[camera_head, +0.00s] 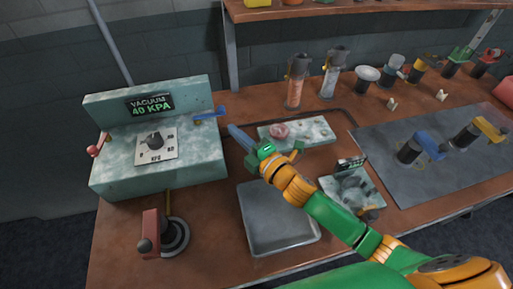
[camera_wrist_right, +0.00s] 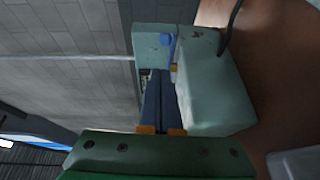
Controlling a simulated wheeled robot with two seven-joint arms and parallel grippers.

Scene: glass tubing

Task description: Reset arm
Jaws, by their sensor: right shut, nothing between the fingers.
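My right arm comes in from the lower right in the head view, and its green and orange wrist ends in my right gripper (camera_head: 236,132). The long blue-grey fingers are together, with nothing between them. They point up and left toward the right side of the teal vacuum box (camera_head: 200,150), whose display reads 40 KPA. A blue valve handle (camera_head: 210,115) sticks out of the box. In the wrist view the closed fingers (camera_wrist_right: 161,85) point at the box (camera_wrist_right: 215,90) and its blue handle (camera_wrist_right: 167,45); contact cannot be told. My left gripper does not show.
A grey tray (camera_head: 285,247) lies below my right wrist. A teal plate (camera_head: 315,132) and a small device (camera_head: 350,190) stand close to the arm. Tubes and bottles (camera_head: 297,85) line the back. A grey mat (camera_head: 400,185) with blue and yellow tools lies right. A red-handled item (camera_head: 152,235) stands front left.

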